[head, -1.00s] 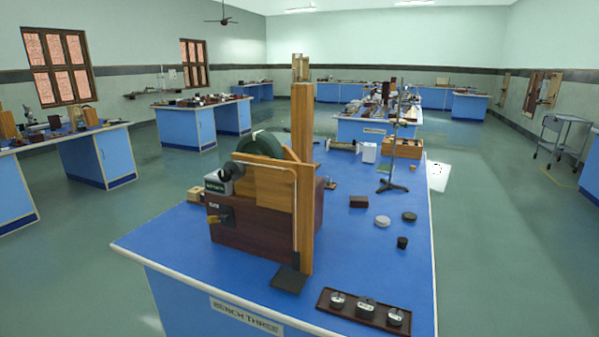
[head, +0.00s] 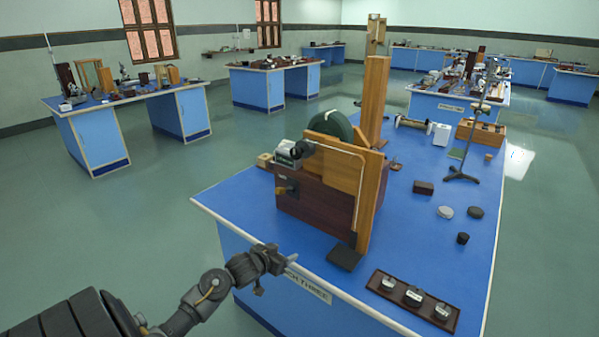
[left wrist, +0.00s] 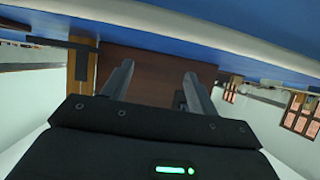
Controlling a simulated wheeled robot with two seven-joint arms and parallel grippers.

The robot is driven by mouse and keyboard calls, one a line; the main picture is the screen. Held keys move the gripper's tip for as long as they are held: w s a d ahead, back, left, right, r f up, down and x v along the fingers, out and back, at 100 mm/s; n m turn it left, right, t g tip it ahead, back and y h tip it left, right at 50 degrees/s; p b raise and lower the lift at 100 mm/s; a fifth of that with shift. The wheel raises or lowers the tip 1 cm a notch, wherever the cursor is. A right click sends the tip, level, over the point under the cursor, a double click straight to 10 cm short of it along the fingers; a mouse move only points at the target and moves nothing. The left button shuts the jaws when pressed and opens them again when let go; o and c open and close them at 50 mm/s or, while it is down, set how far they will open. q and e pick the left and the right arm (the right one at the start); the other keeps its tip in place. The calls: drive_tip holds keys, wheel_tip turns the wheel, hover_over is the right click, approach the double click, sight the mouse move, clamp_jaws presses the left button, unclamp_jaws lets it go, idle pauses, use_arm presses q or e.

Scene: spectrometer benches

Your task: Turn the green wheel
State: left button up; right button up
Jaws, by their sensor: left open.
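The green wheel (head: 332,126) is dark green and stands upright in the wooden apparatus (head: 315,205) on the blue bench. Only its upper part shows; wooden boards hide the rest. A grey box with a dark round part (head: 293,151) sits at the apparatus's left side. My left gripper (head: 276,272) is in front of the bench's near edge, below and apart from the apparatus. In the left wrist view its two fingers (left wrist: 158,85) are spread with nothing between them. The apparatus's red-brown side (left wrist: 145,72) shows beyond them, upside down. My right gripper is not in view.
The blue bench top (head: 400,245) carries a dark tray (head: 413,301) with several small instruments at its near right. A brown block (head: 423,187), small discs and a metal stand (head: 465,150) stand right of the apparatus. Open floor (head: 140,230) lies to the left.

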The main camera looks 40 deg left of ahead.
use_arm(q)
drive_tip(key=w+a+r+t, duration=0.2)
drive_tip(key=r, duration=0.6)
drive_tip(key=w+a+r+t, duration=0.1)
drive_tip(key=w+a+r, duration=0.1)
drive_tip(key=r, duration=0.6)
drive_tip(key=t+h+p, duration=0.1)
drive_tip(key=t, duration=0.1)
approach(294, 154)
drive_tip(key=w, duration=0.2)
drive_tip(key=shift+m, duration=0.3)
drive_tip(key=w+p, duration=0.2)
drive_tip(key=w, duration=0.7)
drive_tip(key=shift+w+a+f+p, duration=0.1)
drive_tip(key=shift+w+p, duration=0.05)
drive_tip(key=shift+p, duration=0.2)
drive_tip(key=shift+w+f, duration=0.1)
drive_tip(key=shift+w, duration=0.55)
drive_tip(key=shift+c, duration=0.5)
drive_tip(key=c, duration=1.2)
